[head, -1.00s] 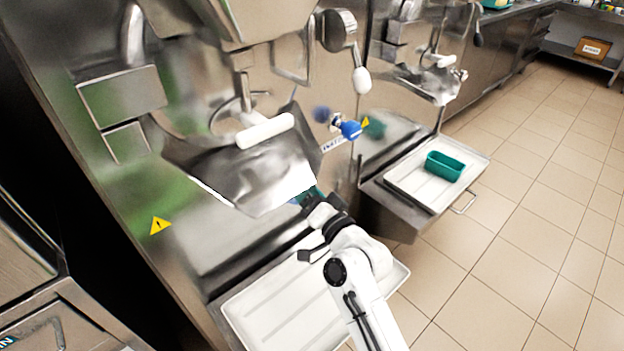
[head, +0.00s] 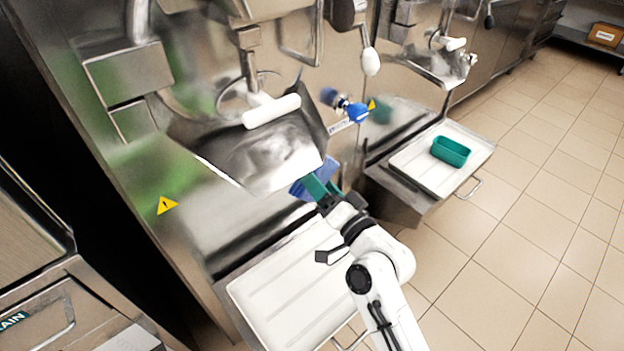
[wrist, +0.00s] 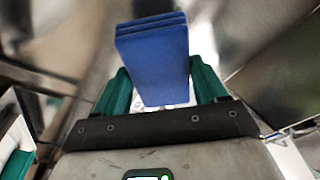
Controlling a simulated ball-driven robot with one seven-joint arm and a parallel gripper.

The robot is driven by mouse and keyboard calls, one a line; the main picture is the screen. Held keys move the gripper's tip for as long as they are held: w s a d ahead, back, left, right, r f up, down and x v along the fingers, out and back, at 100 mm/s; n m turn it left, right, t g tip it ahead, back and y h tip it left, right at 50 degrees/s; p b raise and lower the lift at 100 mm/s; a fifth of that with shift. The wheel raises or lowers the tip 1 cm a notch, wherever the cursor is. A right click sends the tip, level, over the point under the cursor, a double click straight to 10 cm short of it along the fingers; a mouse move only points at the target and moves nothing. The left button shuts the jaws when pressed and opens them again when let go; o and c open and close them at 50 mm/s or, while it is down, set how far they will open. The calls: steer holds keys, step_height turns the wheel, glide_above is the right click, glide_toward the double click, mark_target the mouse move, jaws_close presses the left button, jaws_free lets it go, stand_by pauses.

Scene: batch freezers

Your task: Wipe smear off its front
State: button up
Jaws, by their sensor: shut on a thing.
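My gripper (head: 327,192), with green fingers, is shut on a folded blue cloth (head: 303,188) at the right lower edge of the near freezer's steel chute (head: 262,160). The wrist view shows the layered blue cloth (wrist: 152,62) upright between the fingers, with blurred steel behind it. The chute partly hides the cloth in the head view; I cannot tell whether they touch. The near freezer's front (head: 225,215) is brushed steel with soft green and pale patches. I cannot tell a smear from reflections there.
A white drip tray (head: 290,285) lies below my gripper. A white handle (head: 271,111) and a blue-knobbed valve (head: 357,112) stick out nearby. A second freezer at right has a tray (head: 412,170) holding a green tub (head: 451,152). Tiled floor (head: 530,240) at right is clear.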

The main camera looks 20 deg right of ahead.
steer(key=shift+s+d, duration=0.2)
steer(key=shift+s, duration=0.15)
steer(key=shift+s, duration=0.1)
steer(key=v, duration=0.2)
steer(key=shift+s+d+r+b, duration=0.1)
steer(key=shift+s+d+b, duration=0.2)
steer(key=shift+s, duration=0.1)
stand_by(0.6)
steer(key=s+a+f+m+h+p, duration=0.2)
steer(key=s+f+h+p, duration=0.2)
steer(key=s+f+p, duration=0.6)
steer(key=shift+s+f, duration=0.2)
steer(key=shift+f, duration=0.3)
